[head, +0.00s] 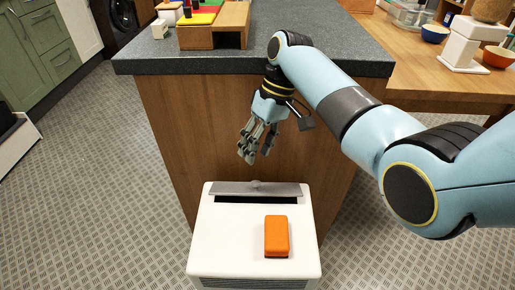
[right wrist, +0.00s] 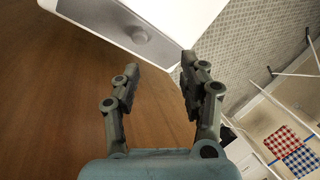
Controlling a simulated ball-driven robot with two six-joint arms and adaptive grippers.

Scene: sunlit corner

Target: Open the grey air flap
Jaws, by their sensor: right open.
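The grey air flap (head: 254,188) is a long narrow strip along the back of the top of a white box-shaped unit (head: 222,236). It has a small rounded knob at its middle, and a dark slot shows along its front edge. I cannot tell its exact tilt. My right gripper (head: 248,157) is open and empty, pointing down above and behind the flap, apart from it. In the right wrist view the open fingers (right wrist: 160,65) point toward the unit, and the grey flap (right wrist: 152,40) lies beyond them. My left gripper is out of view.
An orange block (head: 277,237) lies on the unit's top, in front of the flap. A wooden island (head: 175,120) with a dark worktop (head: 180,62) stands right behind the unit. Patterned floor (head: 110,180) is free to the left.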

